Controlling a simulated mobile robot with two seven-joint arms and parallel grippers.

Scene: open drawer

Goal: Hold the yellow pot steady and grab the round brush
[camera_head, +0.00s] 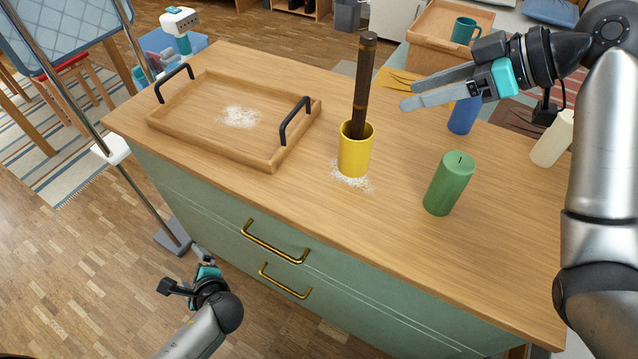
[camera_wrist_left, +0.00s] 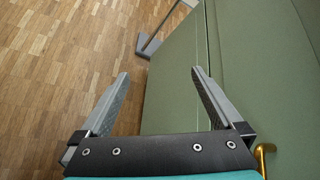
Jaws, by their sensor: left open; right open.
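The yellow pot (camera_head: 355,158) stands upright on the wooden counter top. A dark brown stick-like handle (camera_head: 362,82) with bands rises out of it; this looks like the round brush, and its lower end is hidden inside the pot. My right gripper (camera_head: 402,94) is open and empty above the counter, to the right of the handle and apart from it. My left gripper (camera_head: 205,255) is low in front of the green cabinet, far from the pot. In the left wrist view its two fingers (camera_wrist_left: 160,85) are spread with nothing between them.
A wooden tray (camera_head: 270,163) with black handles and white powder lies left of the pot. White powder (camera_head: 352,180) surrounds the pot's base. A green candle (camera_head: 449,184), blue candle (camera_head: 464,116) and cream candle (camera_head: 552,140) stand to the right. Brass handles (camera_head: 275,250) stick out from the cabinet front.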

